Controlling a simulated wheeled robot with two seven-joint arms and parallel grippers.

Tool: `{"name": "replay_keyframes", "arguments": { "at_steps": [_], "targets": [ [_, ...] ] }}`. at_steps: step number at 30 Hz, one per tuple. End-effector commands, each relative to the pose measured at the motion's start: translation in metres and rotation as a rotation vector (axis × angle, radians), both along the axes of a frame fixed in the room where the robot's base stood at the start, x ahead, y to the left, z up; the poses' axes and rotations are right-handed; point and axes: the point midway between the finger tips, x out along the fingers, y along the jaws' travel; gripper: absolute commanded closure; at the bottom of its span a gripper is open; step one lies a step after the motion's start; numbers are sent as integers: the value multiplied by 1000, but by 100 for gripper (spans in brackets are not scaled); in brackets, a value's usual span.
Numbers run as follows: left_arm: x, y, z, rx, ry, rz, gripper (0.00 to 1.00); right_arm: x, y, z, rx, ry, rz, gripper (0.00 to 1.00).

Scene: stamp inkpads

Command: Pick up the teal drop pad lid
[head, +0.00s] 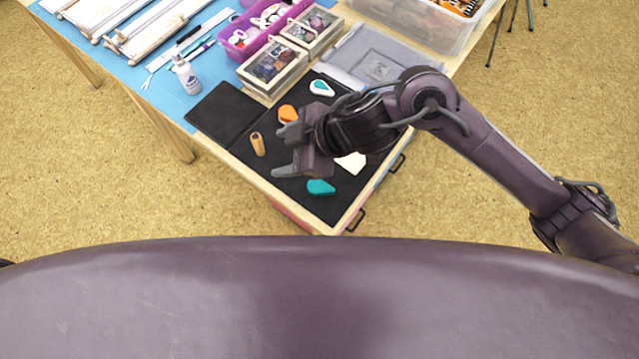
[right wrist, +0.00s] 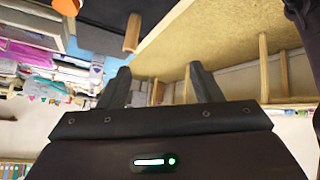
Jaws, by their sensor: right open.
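A teal drop-shaped lid (head: 320,187) lies on the black mat (head: 341,208) near the table's front corner. A white drop-shaped pad with a teal face (head: 321,88) lies farther back on the mat. My right gripper (head: 283,153) is open and empty above the mat, its fingers pointing left, with the teal lid below and to the right of it in the head view. The open fingers also show in the right wrist view (right wrist: 158,82), where I see no teal lid. My left gripper is not in view.
A wooden cylinder (head: 257,143) stands left of my right gripper. An orange piece (head: 288,113) lies behind it, and a white piece (head: 352,163) is partly hidden by my arm. A black case (head: 223,112), wooden boxes (head: 272,67) and a white bottle (head: 186,75) are farther back.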

Motion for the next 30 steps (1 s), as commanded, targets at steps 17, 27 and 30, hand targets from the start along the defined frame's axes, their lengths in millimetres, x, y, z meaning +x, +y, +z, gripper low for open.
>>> {"name": "replay_keyframes", "arguments": {
  "at_steps": [17,27,30],
  "targets": [
    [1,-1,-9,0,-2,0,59,-18,-79,-55,-345,184,111,41],
    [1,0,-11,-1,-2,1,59,-15,-63,-97,-346,179,112,41],
    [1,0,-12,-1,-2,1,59,-14,-60,-103,-344,178,111,41]
  ]
}}
